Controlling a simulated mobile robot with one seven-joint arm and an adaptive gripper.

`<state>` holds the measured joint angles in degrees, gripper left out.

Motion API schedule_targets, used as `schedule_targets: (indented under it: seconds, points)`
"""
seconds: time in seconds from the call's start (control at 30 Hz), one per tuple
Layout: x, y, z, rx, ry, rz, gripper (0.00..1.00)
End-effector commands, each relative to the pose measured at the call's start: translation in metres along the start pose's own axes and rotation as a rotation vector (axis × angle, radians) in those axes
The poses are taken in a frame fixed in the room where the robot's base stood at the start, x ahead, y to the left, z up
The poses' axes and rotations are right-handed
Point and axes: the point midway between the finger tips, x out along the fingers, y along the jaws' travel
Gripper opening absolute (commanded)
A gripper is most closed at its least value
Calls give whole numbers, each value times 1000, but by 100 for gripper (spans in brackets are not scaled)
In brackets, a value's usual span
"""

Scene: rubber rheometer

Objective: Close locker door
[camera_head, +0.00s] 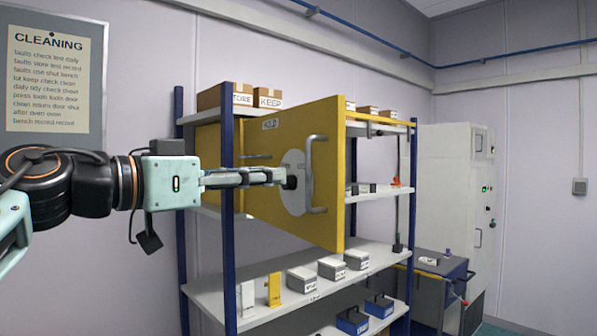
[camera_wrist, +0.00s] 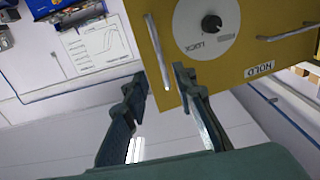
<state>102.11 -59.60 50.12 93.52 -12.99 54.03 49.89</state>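The yellow locker door (camera_head: 335,180) stands swung open in front of the blue-posted shelf. It bears a grey-white disc (camera_head: 292,195) with a black knob, a long upright handle (camera_head: 312,172), a small second handle near the top left and a "HOLD" label. My gripper (camera_head: 292,180) reaches in from the left, in front of the disc and near the long handle. In the wrist view, my fingers are apart and the long handle (camera_wrist: 158,48) lies just beyond and between the fingertips. I cannot tell whether they touch it. The locker's inside is mostly hidden.
The shelf (camera_head: 250,312) holds grey boxes, yellow pieces and blue boxes below the door. Cardboard boxes (camera_head: 268,97) stand on top. A blue cart (camera_head: 437,268) and a tall white cabinet (camera_head: 447,180) stand to the right. A cleaning notice (camera_head: 52,80) hangs at left.

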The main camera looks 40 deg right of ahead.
Motion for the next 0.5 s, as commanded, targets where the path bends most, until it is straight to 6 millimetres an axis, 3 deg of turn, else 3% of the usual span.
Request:
schedule_targets:
  seconds: [0.5]
  points:
    - [89,-1,-1,5,-2,-2,25]
